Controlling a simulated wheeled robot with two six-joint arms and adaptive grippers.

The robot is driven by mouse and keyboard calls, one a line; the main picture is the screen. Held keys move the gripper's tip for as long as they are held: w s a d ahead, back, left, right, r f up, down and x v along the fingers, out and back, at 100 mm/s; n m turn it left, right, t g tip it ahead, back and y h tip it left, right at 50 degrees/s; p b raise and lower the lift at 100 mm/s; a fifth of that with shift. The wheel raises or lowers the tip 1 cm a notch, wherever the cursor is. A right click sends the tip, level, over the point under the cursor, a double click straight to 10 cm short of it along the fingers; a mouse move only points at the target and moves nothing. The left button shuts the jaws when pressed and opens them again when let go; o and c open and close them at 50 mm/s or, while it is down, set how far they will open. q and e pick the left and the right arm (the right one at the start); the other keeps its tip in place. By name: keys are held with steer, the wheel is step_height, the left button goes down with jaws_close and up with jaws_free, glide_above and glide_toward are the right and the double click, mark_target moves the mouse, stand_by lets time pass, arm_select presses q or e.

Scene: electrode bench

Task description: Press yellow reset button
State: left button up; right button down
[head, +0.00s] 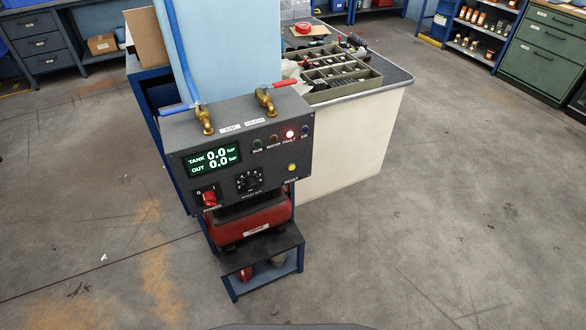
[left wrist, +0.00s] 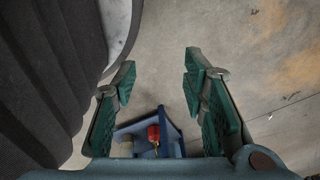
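The yellow reset button (head: 292,168) is on the lower right of the dark control panel (head: 225,187), above a label that reads RESET. The panel's red fault lamp (head: 290,134) is lit, and its display (head: 213,158) shows tank 0.0 bar and out 0.0 bar. Neither gripper shows in the head view. In the left wrist view my left gripper (left wrist: 158,85) is open, with its green-padded fingers wide apart and nothing between the tips. Beyond it, low down, the blue stand (left wrist: 165,128) with a red object shows. The button is not in the left wrist view.
The panel also carries a red power switch (head: 209,198), a black selector knob (head: 248,181), and two brass valves with a blue handle (head: 175,109) and a red handle (head: 286,85). A bench (head: 355,130) stands behind right. The floor in front and right is clear.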

arm_select(q)
jaws_close()
stand_by(1.2)
